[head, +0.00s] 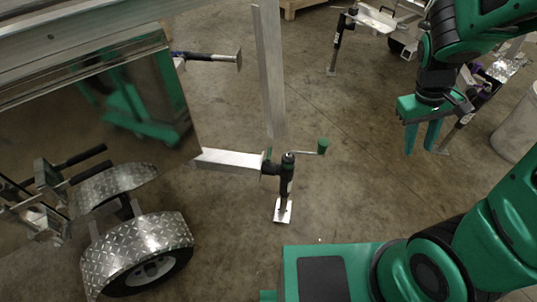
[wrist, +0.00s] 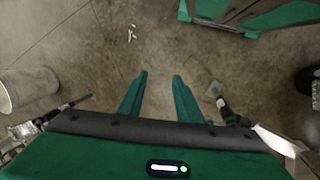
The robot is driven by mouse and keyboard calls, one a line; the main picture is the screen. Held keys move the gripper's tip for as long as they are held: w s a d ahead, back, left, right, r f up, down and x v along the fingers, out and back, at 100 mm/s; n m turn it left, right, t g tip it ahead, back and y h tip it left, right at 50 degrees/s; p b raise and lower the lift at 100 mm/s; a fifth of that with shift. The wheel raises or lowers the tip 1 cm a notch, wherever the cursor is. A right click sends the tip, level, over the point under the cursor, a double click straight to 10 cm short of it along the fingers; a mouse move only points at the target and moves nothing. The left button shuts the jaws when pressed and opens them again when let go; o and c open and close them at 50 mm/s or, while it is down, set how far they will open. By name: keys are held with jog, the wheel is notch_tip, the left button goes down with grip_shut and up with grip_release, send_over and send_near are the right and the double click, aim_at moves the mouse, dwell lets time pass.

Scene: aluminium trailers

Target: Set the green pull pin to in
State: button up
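A trailer jack (head: 286,178) stands upright on a square foot plate at the end of a trailer's side arm. A small green part (head: 268,154) shows where the jack meets the arm, and a crank with a green knob (head: 323,146) sticks out to the right at its top. Which green part is the pull pin, and whether it is in or out, I cannot tell. My gripper (head: 421,140) hangs to the right of the jack, well apart from it, pointing down. In the wrist view its two green fingers (wrist: 160,92) are apart with only floor between them.
The aluminium trailer (head: 90,65) with a wheel and tread-plate fender (head: 140,248) fills the left. An upright metal post (head: 269,70) rises behind the jack. A grey bin (head: 519,125) stands at right. Another jack (head: 338,45) stands further back. Floor between jack and gripper is clear.

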jog(key=w+a+f+n+t+h, duration=0.2)
jog(key=w+a+f+n+h, duration=0.2)
jog(key=w+a+f+n, duration=0.4)
jog(key=n+t+y, duration=0.6)
jog(key=n+t, duration=0.7)
jog(key=n, duration=1)
send_near(268, 157)
jog(key=w, duration=0.2)
jog(key=shift+n, duration=0.3)
jog(key=x, duration=1)
jog(key=shift+d+f, duration=0.15)
jog(key=shift+f, duration=0.3)
jog(key=shift+c, duration=0.4)
